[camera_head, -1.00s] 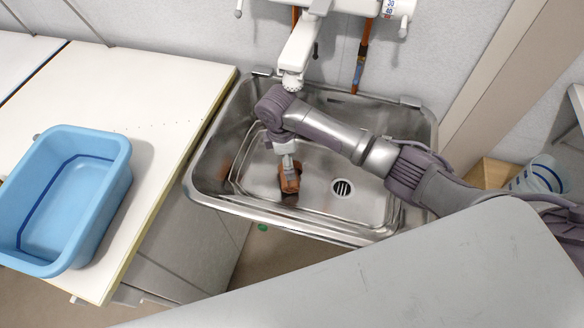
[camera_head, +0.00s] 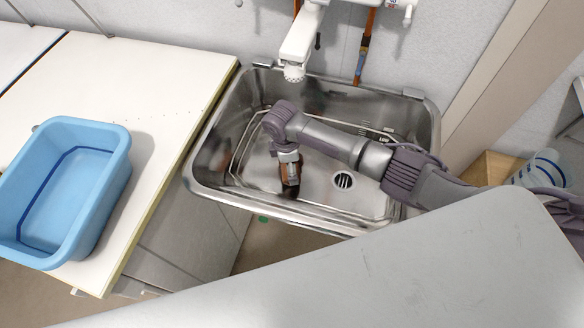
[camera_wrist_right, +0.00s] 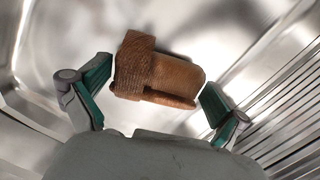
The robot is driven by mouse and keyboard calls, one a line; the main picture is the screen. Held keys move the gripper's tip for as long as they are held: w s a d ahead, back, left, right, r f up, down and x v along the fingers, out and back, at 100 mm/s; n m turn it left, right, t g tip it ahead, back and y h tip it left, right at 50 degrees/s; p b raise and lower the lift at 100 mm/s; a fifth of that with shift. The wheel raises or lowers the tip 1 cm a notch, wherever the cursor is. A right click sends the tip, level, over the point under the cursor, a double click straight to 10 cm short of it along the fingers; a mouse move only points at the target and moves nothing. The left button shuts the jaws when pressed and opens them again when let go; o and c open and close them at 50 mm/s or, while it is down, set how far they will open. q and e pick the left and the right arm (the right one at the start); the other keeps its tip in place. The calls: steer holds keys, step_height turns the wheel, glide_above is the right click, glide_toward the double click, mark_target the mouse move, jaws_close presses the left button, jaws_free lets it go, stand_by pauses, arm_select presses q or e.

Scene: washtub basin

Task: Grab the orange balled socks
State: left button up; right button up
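The orange-brown balled socks (camera_wrist_right: 158,70) lie in the metal sink basin. In the right wrist view they sit between the two teal-padded fingers of my right gripper (camera_wrist_right: 153,98). The fingers are spread, one on each side of the socks; the left finger is close to them, and I cannot tell whether it touches. In the head view, my right gripper (camera_head: 289,178) reaches down into the basin over the socks (camera_head: 291,172), which are mostly hidden by it. My left gripper is not in view.
A blue tub (camera_head: 118,150) stands on the white counter (camera_head: 180,90) to the left.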

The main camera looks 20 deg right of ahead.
steer(key=c, duration=0.7)
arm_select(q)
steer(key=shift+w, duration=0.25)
arm_select(e)
steer(key=shift+o, duration=0.2)
steer(key=shift+r, duration=0.15)
